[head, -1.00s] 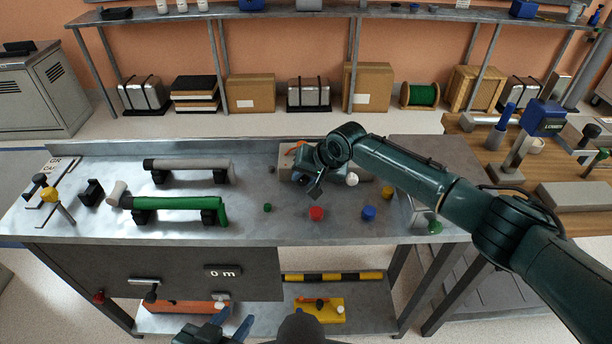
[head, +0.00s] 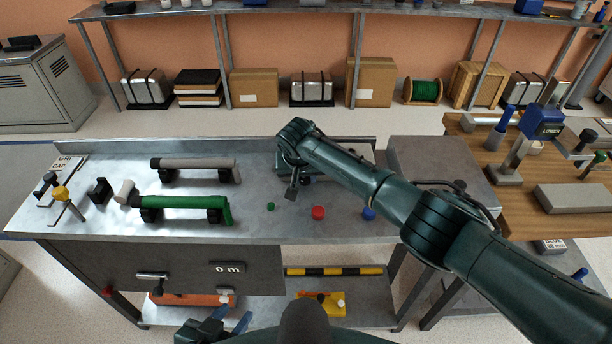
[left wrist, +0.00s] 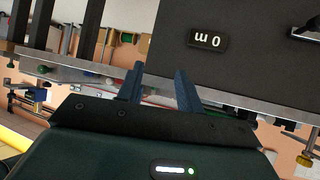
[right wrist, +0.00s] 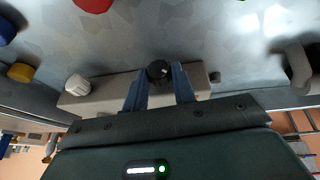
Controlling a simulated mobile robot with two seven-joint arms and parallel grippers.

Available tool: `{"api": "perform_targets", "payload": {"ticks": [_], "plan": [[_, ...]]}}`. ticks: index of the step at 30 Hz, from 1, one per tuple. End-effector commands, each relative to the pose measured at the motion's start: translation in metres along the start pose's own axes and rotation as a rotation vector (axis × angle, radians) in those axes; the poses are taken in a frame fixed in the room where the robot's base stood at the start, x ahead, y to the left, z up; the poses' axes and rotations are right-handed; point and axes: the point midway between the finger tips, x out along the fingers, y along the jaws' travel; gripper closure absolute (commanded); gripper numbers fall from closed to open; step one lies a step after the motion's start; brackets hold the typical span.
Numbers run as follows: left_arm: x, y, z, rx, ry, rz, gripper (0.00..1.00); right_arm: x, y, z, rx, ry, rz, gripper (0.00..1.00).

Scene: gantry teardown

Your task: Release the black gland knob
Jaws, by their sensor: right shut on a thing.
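The black knob (right wrist: 158,70) sits between the two blue fingers of my right gripper (right wrist: 158,82) in the right wrist view. The gripper is shut on it, over a long pale grey block (right wrist: 108,92). I cannot tell whether the knob touches the block. In the head view my right gripper (head: 292,190) points down over the bench, and my arm hides most of the block. My left gripper (head: 226,322) is low in front of the bench. In the left wrist view (left wrist: 158,78) its fingers are apart and empty.
A white knob (right wrist: 77,85) is at the block's left end in the right wrist view. A green knob (head: 270,206), red knob (head: 318,212) and blue knob (head: 369,214) stand on the bench (head: 255,232). A green pipe (head: 185,202) and grey pipe (head: 195,163) lie in black holders left.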

Motion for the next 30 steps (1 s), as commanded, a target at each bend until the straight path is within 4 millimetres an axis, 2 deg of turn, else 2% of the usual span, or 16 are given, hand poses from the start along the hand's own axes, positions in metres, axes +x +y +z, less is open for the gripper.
{"api": "perform_targets", "payload": {"ticks": [9,22,23,30], "plan": [[0.0025,0.0043,-0.0039,0.004,0.026,0.013,0.64,0.0014,-0.0023,0.0012,-0.038,-0.002,0.092,0.96],[0.0012,0.0055,-0.0075,0.009,0.034,0.018,0.64,0.0012,-0.0018,0.001,-0.042,-0.002,0.102,0.96],[0.0012,0.0055,-0.0073,0.009,0.034,0.018,0.64,0.0012,-0.0018,0.0011,-0.042,-0.002,0.102,0.73],[0.0017,0.0056,-0.005,0.009,0.029,0.018,0.64,0.0008,-0.0019,0.0006,-0.042,-0.001,0.101,0.53]]}}
